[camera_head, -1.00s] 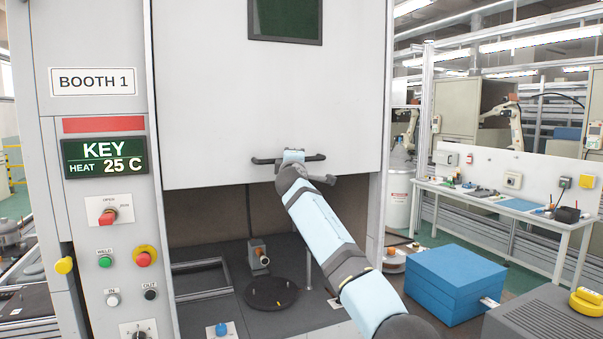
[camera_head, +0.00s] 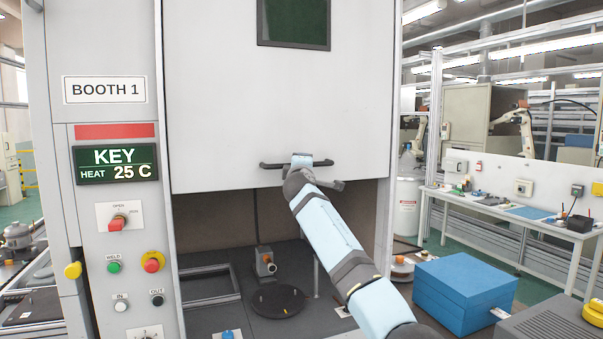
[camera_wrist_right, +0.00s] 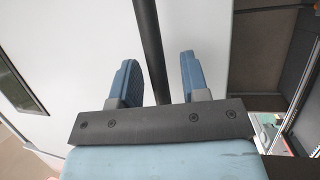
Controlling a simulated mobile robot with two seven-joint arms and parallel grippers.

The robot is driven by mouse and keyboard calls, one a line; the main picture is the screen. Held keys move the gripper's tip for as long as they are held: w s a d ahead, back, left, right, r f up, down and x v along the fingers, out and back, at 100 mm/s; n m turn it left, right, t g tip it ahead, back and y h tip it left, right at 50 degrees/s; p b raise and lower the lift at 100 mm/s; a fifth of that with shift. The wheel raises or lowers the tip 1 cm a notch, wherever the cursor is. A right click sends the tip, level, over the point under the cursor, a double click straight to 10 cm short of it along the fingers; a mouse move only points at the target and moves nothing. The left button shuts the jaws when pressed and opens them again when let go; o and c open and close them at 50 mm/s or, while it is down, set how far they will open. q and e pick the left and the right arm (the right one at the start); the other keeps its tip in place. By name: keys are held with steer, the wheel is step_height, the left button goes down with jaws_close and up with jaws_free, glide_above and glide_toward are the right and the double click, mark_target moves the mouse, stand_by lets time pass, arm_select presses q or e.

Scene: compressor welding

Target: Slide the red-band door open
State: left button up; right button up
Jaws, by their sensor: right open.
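The door (camera_head: 220,100) of Booth 1 is a pale grey panel, partly raised, with a dark opening below its lower edge. A red band (camera_head: 114,131) is on the column left of the door, above the KEY display. The door's dark bar handle (camera_head: 272,165) runs across near its lower edge. My right gripper (camera_head: 301,162) is at the handle. In the right wrist view the handle bar (camera_wrist_right: 147,30) passes between the two blue fingers of the open gripper (camera_wrist_right: 158,74), with gaps on both sides. My left gripper is not in view.
Inside the booth are a dark round plate (camera_head: 278,301) and a small grey fixture (camera_head: 265,262). A blue box (camera_head: 464,290) stands to the right. The column carries a green button (camera_head: 114,267), a red button (camera_head: 152,262) and a red switch (camera_head: 118,222).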

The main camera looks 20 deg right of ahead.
steer(key=b+v, duration=0.3)
steer(key=v, duration=1)
steer(key=shift+s+b, duration=0.2)
steer(key=shift+b, duration=0.1)
steer(key=shift+a, duration=0.1)
steer(key=s+f+m+g+y, duration=0.15)
steer(key=s+f, duration=0.25)
steer(key=f, duration=1.2)
steer(key=s+f+g+y, duration=0.1)
steer(key=s+f+y, duration=0.2)
steer(key=f, duration=1.4)
steer(key=s+a+f+m+g+y+p, duration=0.1)
steer(key=s+f+m+g+y, duration=0.2)
steer(key=s+f, duration=1.35)
steer(key=s+f+m, duration=0.2)
steer(key=s+f, duration=0.2)
steer(key=s, duration=0.4)
steer(key=s+f+m+g+y, duration=0.1)
steer(key=s+f, duration=0.3)
steer(key=s, duration=0.5)
steer(key=s+f+m+g+y, duration=0.1)
steer(key=s+f+m, duration=0.2)
steer(key=s, duration=0.6)
step_height(320, 180, down, 2)
steer(key=shift+a+f, duration=0.1)
steer(key=shift+a, duration=0.15)
